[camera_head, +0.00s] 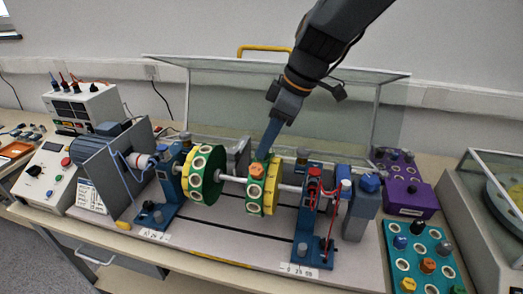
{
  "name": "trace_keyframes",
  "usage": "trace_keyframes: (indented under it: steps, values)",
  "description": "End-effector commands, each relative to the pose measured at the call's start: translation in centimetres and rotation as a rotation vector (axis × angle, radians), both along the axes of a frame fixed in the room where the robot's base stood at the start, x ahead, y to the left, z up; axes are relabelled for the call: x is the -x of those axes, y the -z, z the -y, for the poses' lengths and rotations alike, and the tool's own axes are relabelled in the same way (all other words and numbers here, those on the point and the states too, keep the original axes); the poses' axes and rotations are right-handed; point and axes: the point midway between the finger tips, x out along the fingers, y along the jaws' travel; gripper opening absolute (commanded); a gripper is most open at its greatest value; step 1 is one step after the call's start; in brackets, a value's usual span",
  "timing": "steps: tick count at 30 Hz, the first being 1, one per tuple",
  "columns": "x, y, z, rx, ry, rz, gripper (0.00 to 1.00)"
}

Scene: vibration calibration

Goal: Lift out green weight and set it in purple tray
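The purple tray (421,199) stands at the back right, beyond the rig's right end, with several dark pegs or knobs on top. My gripper (266,152) reaches down from above to the top of the right-hand yellow and green disc (270,190) on the shaft. Its blue fingers are close together at the disc's upper edge. An orange weight (256,171) sits in the disc's face just below the fingertips. Something green shows right at the fingertips, but I cannot tell a green weight from the disc's green rim there. Whether the fingers hold anything cannot be seen.
A second green and yellow disc (205,175) is on the shaft to the left. A teal tray (417,244) with several coloured weights lies at the front right. A raised clear cover (210,100) with a yellow handle (265,48) stands behind the rig. Blue bearing stands (311,225) flank the discs.

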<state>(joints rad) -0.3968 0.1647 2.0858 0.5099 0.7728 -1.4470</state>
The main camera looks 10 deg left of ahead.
Motion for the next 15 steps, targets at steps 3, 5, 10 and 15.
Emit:
trace_keyframes:
  steps: [3, 5, 10, 15]
  values:
    - [-0.01, 1.04, -0.33, 0.001, 0.001, -0.002, 0.29]
    - [-0.04, 1.27, -0.4, 0.001, 0.001, -0.002, 0.29]
    - [-0.11, 1.35, -0.38, 0.0, 0.003, 0.0, 0.29]
    - [-0.13, 1.34, -0.36, 0.0, 0.003, 0.0, 0.09]
